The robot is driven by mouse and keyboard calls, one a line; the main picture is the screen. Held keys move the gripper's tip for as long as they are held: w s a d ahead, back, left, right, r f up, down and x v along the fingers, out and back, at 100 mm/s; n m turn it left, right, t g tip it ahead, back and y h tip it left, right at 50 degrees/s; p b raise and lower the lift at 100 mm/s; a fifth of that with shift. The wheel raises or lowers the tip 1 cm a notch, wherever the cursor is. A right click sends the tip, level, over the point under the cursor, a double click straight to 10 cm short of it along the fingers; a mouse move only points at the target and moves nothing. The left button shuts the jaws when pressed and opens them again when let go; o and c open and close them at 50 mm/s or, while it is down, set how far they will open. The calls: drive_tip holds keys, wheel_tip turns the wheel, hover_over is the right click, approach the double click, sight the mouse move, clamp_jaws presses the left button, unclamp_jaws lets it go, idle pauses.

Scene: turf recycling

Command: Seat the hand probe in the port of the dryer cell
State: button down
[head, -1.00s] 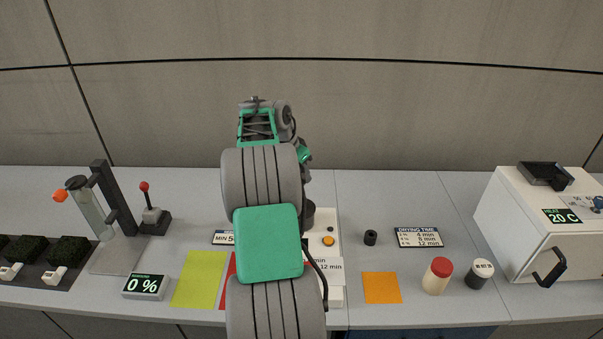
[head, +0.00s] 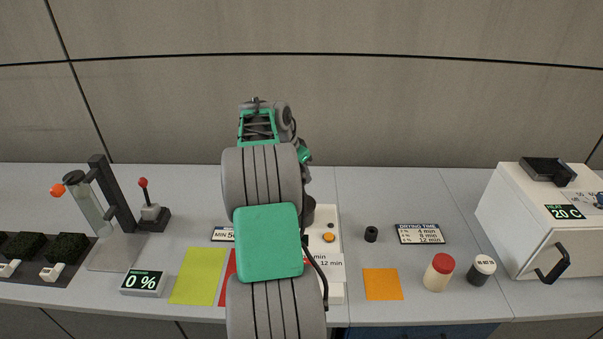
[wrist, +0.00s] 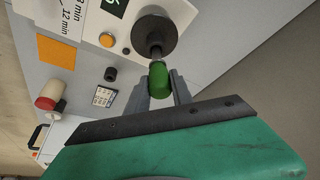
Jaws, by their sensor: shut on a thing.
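The hand probe (wrist: 160,88) has a green handle and a grey metal shaft. My gripper (wrist: 161,77) is shut on its handle in the wrist view. The shaft points at the dark round dryer cell (wrist: 138,27) and overlaps its middle. I cannot tell how deep the tip sits in the port, which the shaft hides. In the head view the cell (head: 309,213) shows in part, dark on a white unit, beside my arm. My arm hides my gripper and the probe there.
The white unit (head: 329,270) has an orange button. To its right are a small black knob (head: 371,234), a drying time card (head: 420,234), an orange mat (head: 382,284), two capped jars and a white oven (head: 535,220). A yellow-green mat (head: 198,276) lies to the left.

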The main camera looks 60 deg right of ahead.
drive_tip(key=shift+f+b, duration=1.25)
drive_tip(key=shift+f, duration=0.35)
drive_tip(key=c, duration=1)
unclamp_jaws()
drive_tip(key=shift+c, duration=0.2)
drive_tip(key=shift+r, duration=0.15)
drive_tip(key=v, duration=0.7)
drive_tip(key=shift+a+r, duration=0.2)
drive_tip(key=shift+r, duration=0.1)
